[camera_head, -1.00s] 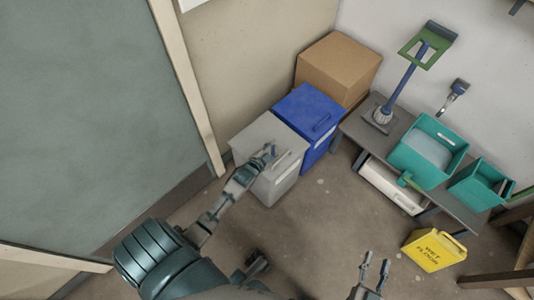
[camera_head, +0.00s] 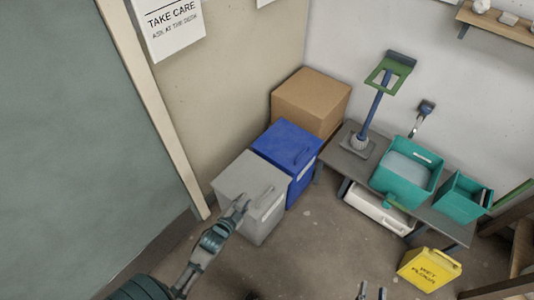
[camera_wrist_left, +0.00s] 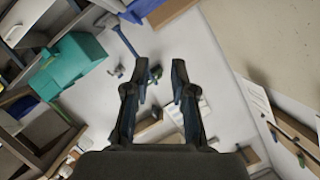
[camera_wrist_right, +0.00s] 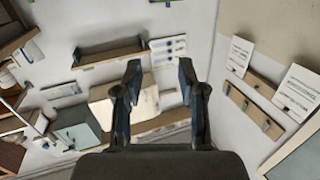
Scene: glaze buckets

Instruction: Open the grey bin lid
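The grey bin (camera_head: 242,178) stands at the left of the row against the wall, with its lid lying flat and looking closed. A light handle (camera_head: 265,197) shows near the lid's front edge. My left gripper (camera_head: 243,203) overlaps the bin's front edge, just left of the handle; I cannot tell if it touches. The left wrist view shows its fingers (camera_wrist_left: 160,75) apart with nothing between them. My right gripper (camera_head: 371,291) is at the bottom edge, away from the bin. Its fingers (camera_wrist_right: 158,75) are apart and empty in the right wrist view.
A blue bin (camera_head: 288,150) stands right beside the grey bin, with a cardboard box (camera_head: 312,98) behind it. A low grey bench (camera_head: 345,160) holds teal tubs (camera_head: 408,183). A yellow wet-floor bucket (camera_head: 428,270) stands on the floor. Floor before the bins is clear.

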